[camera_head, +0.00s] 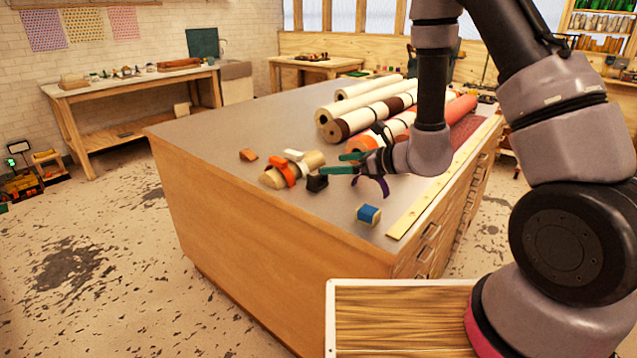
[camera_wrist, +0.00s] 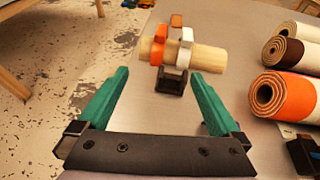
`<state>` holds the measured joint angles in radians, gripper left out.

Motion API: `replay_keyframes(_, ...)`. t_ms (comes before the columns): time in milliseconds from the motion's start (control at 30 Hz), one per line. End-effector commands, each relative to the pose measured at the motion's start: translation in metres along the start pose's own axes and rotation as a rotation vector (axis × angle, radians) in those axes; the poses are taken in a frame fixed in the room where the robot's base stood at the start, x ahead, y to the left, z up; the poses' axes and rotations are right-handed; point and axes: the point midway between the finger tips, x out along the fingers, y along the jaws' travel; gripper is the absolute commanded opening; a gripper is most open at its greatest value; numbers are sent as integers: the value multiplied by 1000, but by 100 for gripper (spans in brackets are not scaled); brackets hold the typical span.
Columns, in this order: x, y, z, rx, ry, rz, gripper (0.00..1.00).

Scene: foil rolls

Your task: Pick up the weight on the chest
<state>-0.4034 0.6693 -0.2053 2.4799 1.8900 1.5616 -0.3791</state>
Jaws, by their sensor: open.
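The chest (camera_head: 230,130) is a wide wooden cabinet with drawers and a grey top. A small black block (camera_head: 317,183), which looks like the weight, sits on its top near the left end. In the wrist view the black block (camera_wrist: 172,80) is ahead, roughly between my fingertips and apart from them. Right behind it lies a short pale wooden roll (camera_wrist: 205,58) with an orange clip and a white clip; I cannot tell if they touch. My gripper (camera_head: 333,164), with green fingers, is open and empty just right of the block, over the chest top.
Long rolls (camera_head: 370,108) lie across the chest's back right, and show at the right of the wrist view. A blue-banded block (camera_head: 369,215) and a wooden strip (camera_head: 440,185) lie toward the front edge. A small orange-brown piece (camera_head: 249,155) lies left. The near-left top is clear.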

Motion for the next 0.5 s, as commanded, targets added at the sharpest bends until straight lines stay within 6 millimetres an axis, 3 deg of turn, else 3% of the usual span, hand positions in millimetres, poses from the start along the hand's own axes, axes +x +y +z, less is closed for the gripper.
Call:
replay_keyframes(33,4,-4,-17,24,20,-34,100)
replay_keyframes(167,7,-15,-39,56,42,-101,100)
replay_keyframes(500,52,-24,-47,62,46,-122,100)
